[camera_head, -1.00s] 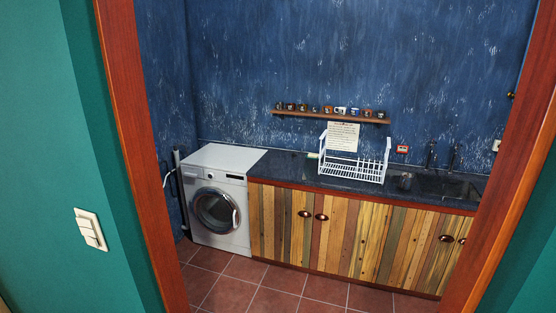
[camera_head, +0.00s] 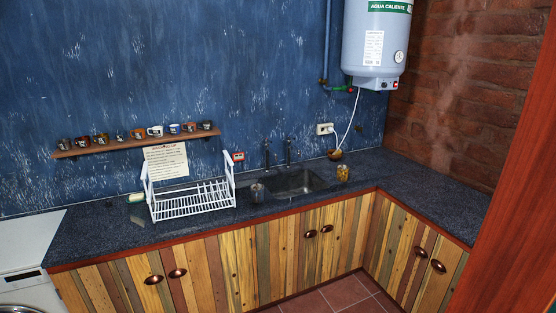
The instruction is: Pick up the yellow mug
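A small yellow vessel (camera_head: 343,173), which looks like the yellow mug, stands on the dark counter to the right of the sink. It is too small to make out a handle. A row of small mugs (camera_head: 155,131) in several colours stands on a wooden shelf (camera_head: 138,144) on the blue wall; one or two have orange-yellow tones. Neither of my grippers shows in the head view.
The dark counter (camera_head: 110,230) turns a corner at the right. On it are a white dish rack (camera_head: 192,205), a grey cup (camera_head: 257,193), a sink (camera_head: 295,182) and a brown bowl (camera_head: 335,155). A water heater (camera_head: 375,45) hangs above. A red-brown door frame (camera_head: 510,190) borders the right.

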